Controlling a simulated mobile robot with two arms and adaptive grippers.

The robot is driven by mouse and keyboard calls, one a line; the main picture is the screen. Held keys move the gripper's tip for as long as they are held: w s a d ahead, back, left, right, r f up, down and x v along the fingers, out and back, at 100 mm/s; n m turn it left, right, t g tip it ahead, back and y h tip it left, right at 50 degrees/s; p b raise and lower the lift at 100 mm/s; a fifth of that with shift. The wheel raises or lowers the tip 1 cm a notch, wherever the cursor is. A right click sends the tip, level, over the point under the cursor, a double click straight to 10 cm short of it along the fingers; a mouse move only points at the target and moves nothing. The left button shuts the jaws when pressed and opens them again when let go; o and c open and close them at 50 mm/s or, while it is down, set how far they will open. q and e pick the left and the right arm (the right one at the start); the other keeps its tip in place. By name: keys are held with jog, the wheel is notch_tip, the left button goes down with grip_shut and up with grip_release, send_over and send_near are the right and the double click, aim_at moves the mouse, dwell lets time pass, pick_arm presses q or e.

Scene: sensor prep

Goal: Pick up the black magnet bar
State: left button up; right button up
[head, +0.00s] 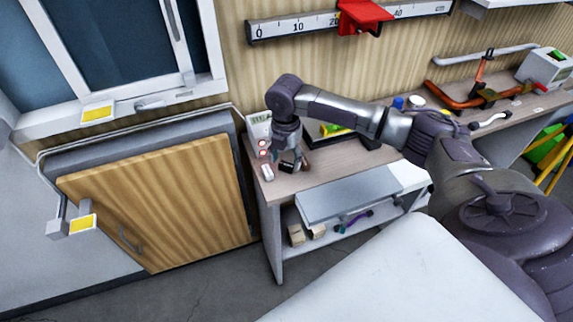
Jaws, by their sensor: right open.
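My right arm comes in from the right, and my right gripper (296,170) points down over the left end of the workbench. It is open. A small black block (286,166), which looks like the black magnet bar, lies on the bench top right at the fingertips. The gripper partly covers it, and I cannot tell whether a finger touches it. My left gripper is not in view.
A small white item (268,173) lies left of the gripper at the bench (345,164) edge. A white box (258,125) stands behind. A wooden cabinet door (160,205) is at left; a ruler rail (300,25) is above.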

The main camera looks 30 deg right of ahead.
jog(key=shift+f, duration=1.35)
jog(key=c, duration=0.9)
jog(key=shift+r, duration=0.15)
jog(key=r, duration=0.2)
jog(key=r+b, duration=0.1)
jog(key=r, duration=0.1)
jog(key=shift+s+d, duration=0.1)
jog(key=shift+d, duration=0.15)
jog(key=s+d+r+b, duration=0.2)
jog(key=s+d+r, duration=0.4)
jog(key=s+d, duration=0.1)
jog(key=s+a+m, duration=0.3)
jog(key=a+m, duration=0.7)
jog(key=m, duration=0.2)
jog(key=s+a+r+m, duration=0.1)
jog(key=s+a+m, duration=0.3)
jog(key=a+m, duration=0.6)
jog(key=shift+s+a+r+m, duration=0.15)
jog(key=shift+s+a+m, duration=0.15)
jog(key=shift+m, duration=0.9)
